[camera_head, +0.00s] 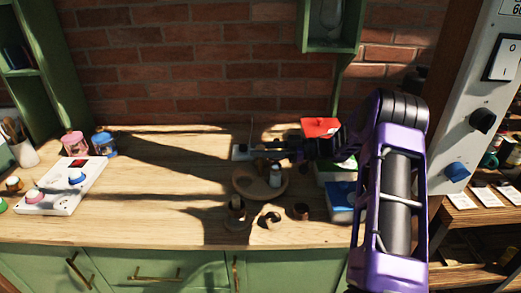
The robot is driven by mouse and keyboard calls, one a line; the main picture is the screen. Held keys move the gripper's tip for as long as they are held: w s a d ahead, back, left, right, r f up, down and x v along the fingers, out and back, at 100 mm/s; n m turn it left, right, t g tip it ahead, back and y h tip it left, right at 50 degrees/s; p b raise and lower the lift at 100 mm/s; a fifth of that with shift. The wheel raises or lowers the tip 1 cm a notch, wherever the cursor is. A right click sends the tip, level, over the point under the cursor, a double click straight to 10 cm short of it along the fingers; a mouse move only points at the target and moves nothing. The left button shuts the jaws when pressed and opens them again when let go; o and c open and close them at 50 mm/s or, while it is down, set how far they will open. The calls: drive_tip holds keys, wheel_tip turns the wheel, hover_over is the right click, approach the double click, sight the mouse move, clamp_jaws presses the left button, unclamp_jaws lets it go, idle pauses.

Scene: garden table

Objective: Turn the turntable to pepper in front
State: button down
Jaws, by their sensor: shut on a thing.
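The turntable (244,187) is a round wooden disc on the counter, right of the middle. A small pale shaker (275,179) with a grey top stands on it, toward the right. I cannot tell whether it is the pepper. My gripper (261,163) reaches in from the right, low over the back of the turntable. It is shut on a small part at the turntable's back; the fingertips are dark and small, so the exact hold is unclear. My arm and gripper hide part of the turntable's far side.
Small round wooden pieces (269,219) stand in front of the turntable. A red box (319,126), a green box and a blue box (341,203) stand to the right. A white panel with buttons (60,187) and two jars (104,141) are left. The counter between is clear.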

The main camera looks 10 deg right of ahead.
drive_tip(key=c, duration=0.5)
unclamp_jaws()
wheel_tip(320, 180, up, 10)
drive_tip(key=shift+r+p, duration=0.1)
drive_tip(key=shift+p, duration=0.4)
